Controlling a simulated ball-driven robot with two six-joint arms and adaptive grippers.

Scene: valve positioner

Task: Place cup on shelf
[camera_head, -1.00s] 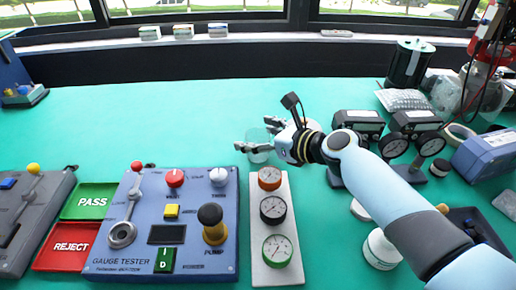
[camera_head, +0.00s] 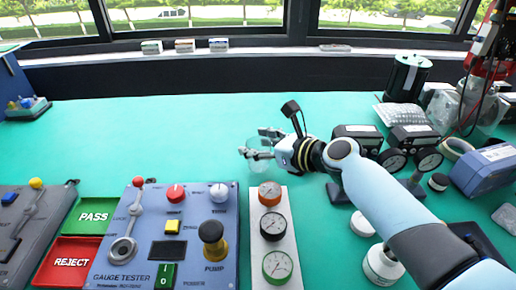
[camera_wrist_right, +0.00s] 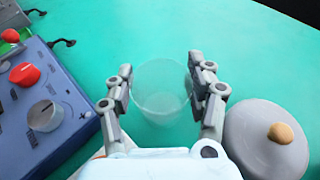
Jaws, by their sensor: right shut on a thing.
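A clear, see-through cup (camera_head: 261,149) is in my right gripper (camera_head: 255,142), above the green table beyond the row of round gauges. In the right wrist view the cup (camera_wrist_right: 160,92) sits between the two fingers of the gripper (camera_wrist_right: 160,78), which are closed against its sides. The cup looks empty. Whether its base touches the table is hard to tell. A ledge (camera_head: 255,53) runs along the window at the back, the only shelf-like surface I see. My left gripper is not in view.
The gauge tester (camera_head: 165,240) and the gauge plate (camera_head: 273,243) lie in front of the cup. Dial gauges (camera_head: 400,145) stand to the right. Small boxes (camera_head: 185,46) sit on the ledge. The table's back middle is clear.

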